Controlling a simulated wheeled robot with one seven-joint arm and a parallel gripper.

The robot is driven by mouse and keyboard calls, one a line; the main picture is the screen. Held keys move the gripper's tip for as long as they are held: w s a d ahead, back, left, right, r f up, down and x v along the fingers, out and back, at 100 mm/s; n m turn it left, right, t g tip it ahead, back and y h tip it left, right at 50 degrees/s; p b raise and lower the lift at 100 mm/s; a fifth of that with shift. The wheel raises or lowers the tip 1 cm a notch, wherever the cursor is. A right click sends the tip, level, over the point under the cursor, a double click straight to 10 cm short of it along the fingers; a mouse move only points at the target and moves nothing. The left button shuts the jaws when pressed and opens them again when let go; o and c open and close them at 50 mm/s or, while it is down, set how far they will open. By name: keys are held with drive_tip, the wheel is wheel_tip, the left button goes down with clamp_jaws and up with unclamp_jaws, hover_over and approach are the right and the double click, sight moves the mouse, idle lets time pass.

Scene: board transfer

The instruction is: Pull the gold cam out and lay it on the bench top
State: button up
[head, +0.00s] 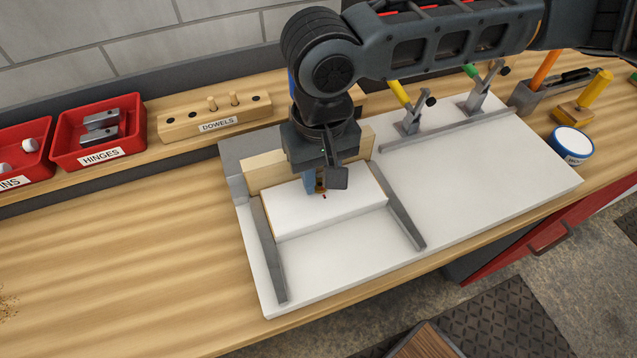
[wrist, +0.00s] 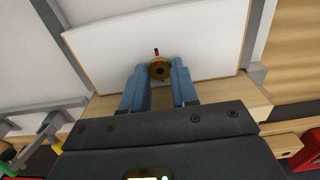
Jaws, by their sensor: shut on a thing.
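The gold cam (wrist: 159,70) shows as a small round brass-coloured piece between my fingertips in the wrist view. My gripper (head: 318,187) points down at the white board (head: 345,204) and is shut on the cam. In the head view the cam is a small gold patch, mostly hidden by my fingers. A small dark and red mark lies on the board beside the cam. I cannot tell whether the cam is still seated in the board or just clear of it. The bench top (head: 130,265) is bare wood left of the white jig plate.
The board lies between grey rails on the white jig plate (head: 480,185), against a wooden block (head: 262,172). Toggle clamps (head: 410,120) stand behind. Red bins (head: 98,132), a dowel block (head: 215,117) and a white-lidded pot (head: 572,143) stand around. Sawdust lies at far left.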

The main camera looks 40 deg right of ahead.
sight(320, 184)
clamp_jaws()
drive_tip(key=shift+r+p, duration=0.3)
drive_tip(key=shift+r, duration=0.1)
drive_tip(key=shift+r+p, duration=0.35)
drive_tip(key=shift+r+p, duration=0.55)
drive_tip(key=shift+r, duration=0.05)
drive_tip(key=shift+r+p, duration=0.6)
drive_tip(key=shift+r, duration=1.55)
